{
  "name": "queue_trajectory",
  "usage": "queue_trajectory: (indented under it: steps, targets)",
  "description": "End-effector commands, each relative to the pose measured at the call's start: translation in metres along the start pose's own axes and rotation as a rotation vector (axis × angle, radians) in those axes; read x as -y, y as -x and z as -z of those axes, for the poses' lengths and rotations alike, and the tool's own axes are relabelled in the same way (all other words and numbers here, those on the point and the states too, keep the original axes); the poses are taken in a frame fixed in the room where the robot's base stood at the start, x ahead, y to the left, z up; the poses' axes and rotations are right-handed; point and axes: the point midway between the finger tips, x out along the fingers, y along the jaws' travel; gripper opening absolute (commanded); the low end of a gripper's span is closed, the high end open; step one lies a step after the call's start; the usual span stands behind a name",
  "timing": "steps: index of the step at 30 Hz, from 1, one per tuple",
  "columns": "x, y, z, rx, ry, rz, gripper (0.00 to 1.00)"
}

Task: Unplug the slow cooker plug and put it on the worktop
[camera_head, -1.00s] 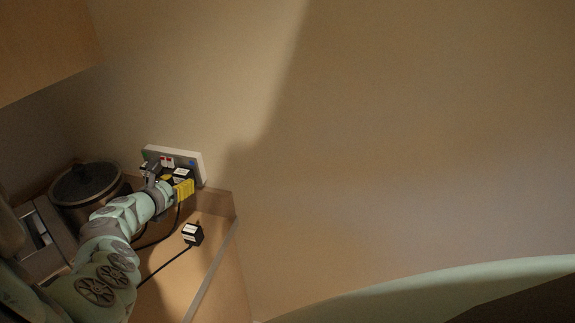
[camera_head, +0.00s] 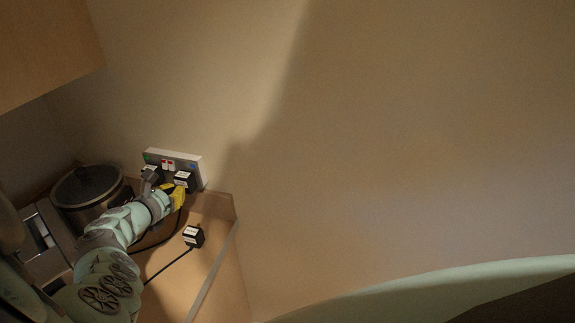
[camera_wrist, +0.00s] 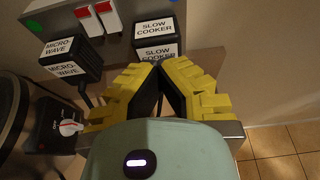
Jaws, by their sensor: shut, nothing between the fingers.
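The slow cooker plug (camera_wrist: 157,38) is black with white "SLOW COOKER" labels. It sits in the right side of the wall socket (camera_wrist: 50,12), and shows there in the head view too (camera_head: 184,178). My gripper (camera_wrist: 158,72), with yellow fingers, is shut and empty just in front of and below this plug; whether the tips touch it I cannot tell. In the head view my gripper (camera_head: 177,194) is below the socket. The worktop (camera_head: 212,212) lies underneath, with bare wood at its right end.
A black "MICROWAVE" plug (camera_wrist: 70,62) sits in the socket's left side, beside two red switches (camera_wrist: 98,20). Another black plug (camera_head: 193,236) with a cable lies on the worktop; its label is unreadable. A lidded pot-like cooker (camera_head: 88,188) stands at left.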

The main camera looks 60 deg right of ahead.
Motion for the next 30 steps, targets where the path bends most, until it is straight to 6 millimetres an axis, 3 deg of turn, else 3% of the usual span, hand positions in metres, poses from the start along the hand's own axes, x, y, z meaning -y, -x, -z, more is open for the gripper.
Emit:
queue_trajectory:
  steps: [26, 30]
  targets:
    - [-0.0002, 0.0086, 0.0034, 0.0, 0.001, -0.001, 0.0]
    - [-0.0001, 0.0085, 0.0034, 0.0, 0.001, -0.001, 0.11]
